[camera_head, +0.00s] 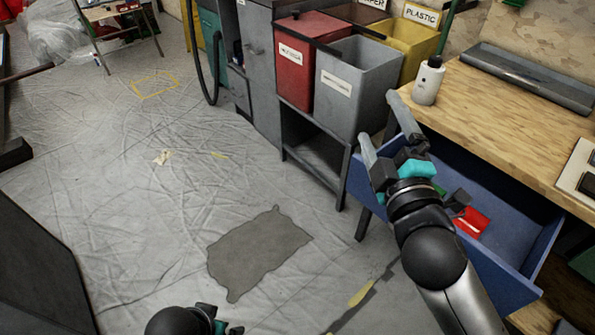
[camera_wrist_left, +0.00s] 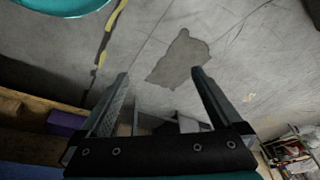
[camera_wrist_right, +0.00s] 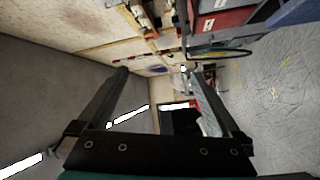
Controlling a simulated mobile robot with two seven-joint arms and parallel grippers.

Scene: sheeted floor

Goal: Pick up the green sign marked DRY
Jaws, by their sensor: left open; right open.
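A blue drawer (camera_head: 520,262) stands pulled out under the wooden workbench. Inside it a small green piece (camera_head: 439,189) shows beside my right wrist, mostly hidden; I cannot read any DRY lettering on it. A red sign-like piece (camera_head: 472,222) with white marks lies in the drawer too. My right gripper (camera_head: 381,122) is open and empty, above the drawer's far left corner, and its fingers point away toward the bins. In the right wrist view its open fingers (camera_wrist_right: 155,68) hold nothing. My left gripper, low at the bottom edge of the head view, is open and empty in its wrist view (camera_wrist_left: 160,73).
A red bin (camera_head: 296,75) and a grey bin (camera_head: 350,95) stand on a metal stand beyond the drawer. A yellow bin (camera_head: 408,45) is behind them. A white bottle (camera_head: 428,82) stands on the workbench (camera_head: 500,110). The sheeted floor at left is mostly clear.

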